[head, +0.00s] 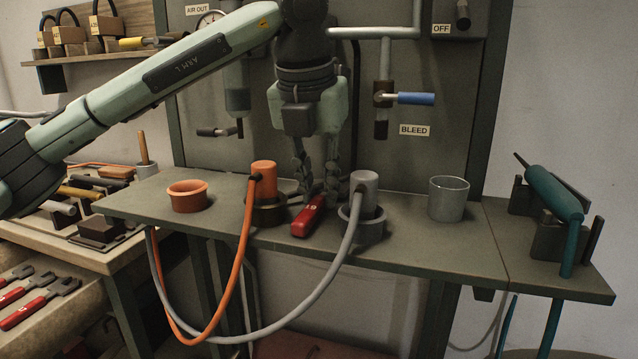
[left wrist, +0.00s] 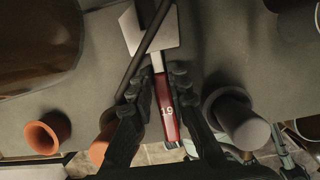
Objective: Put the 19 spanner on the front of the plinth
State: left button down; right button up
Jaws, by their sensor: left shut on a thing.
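The 19 spanner (head: 308,217) has a red handle, which points toward the front edge of the grey-green plinth (head: 420,245) in the head view. In the left wrist view its handle (left wrist: 167,112) is marked 19, and its pale metal head (left wrist: 165,35) is crossed by a dark rod. My left gripper (head: 319,195) points down and is shut on the spanner between the orange and grey plugs. The gripper's fingers flank the handle in the left wrist view (left wrist: 160,88). I cannot tell whether the spanner touches the plinth. My right gripper is not in view.
The orange plug (head: 263,178) and grey plug (head: 364,192) stand close on either side, with hoses drooping over the front edge. An orange cup (head: 188,196), a grey cup (head: 448,199) and a teal tool (head: 553,192) stand farther out. Several red-handled spanners (head: 36,303) lie lower left.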

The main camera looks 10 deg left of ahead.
pick_arm(q)
jog(key=shift+f, duration=0.1)
jog(key=c, duration=1.8)
grip_release()
jog(key=o, duration=0.3)
jog(key=shift+o, duration=0.2)
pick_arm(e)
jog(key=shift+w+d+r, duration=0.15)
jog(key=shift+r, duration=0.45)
